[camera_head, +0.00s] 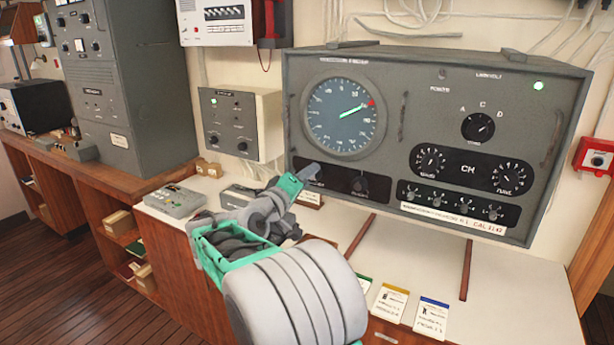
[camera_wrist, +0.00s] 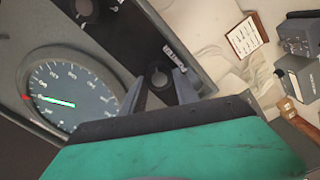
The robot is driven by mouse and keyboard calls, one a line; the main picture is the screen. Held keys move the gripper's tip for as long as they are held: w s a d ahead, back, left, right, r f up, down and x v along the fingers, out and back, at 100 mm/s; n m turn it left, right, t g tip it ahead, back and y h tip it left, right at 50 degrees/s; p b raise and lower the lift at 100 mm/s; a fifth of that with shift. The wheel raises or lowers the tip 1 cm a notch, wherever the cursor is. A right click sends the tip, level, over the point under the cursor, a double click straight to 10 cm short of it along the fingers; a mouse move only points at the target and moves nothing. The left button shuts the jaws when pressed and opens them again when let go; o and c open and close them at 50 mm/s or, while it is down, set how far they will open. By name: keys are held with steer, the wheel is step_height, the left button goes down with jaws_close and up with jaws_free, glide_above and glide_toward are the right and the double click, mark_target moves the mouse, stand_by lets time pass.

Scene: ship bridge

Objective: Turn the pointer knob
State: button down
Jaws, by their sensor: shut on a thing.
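The pointer knob (camera_wrist: 158,74) is small, round and dark, on the black strip (camera_head: 338,187) below the dial of the large grey direction finder. In the wrist view it lies between the two fingertips of my gripper (camera_wrist: 159,80). In the head view my gripper (camera_head: 305,173) reaches the left end of that strip and hides this knob. My gripper is shut on the knob. A second dark knob (camera_head: 360,187) on the same strip stands clear to the right. The knob's pointing direction is too small to read.
The round dial (camera_head: 346,117) has a green needle near a red mark. A selector knob (camera_head: 477,127) and two round dials sit to the right. A small grey box (camera_head: 240,123) hangs on the left. Cards (camera_head: 390,300) lie on the white desk below.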

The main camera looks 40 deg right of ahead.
stand_by(0.3)
steer(key=c, duration=0.9)
jaws_free()
steer(key=shift+c, duration=0.2)
steer(key=b+v, duration=0.2)
steer(key=v, duration=0.5)
steer(key=shift+a, duration=0.4)
steer(key=shift+s, duration=0.1)
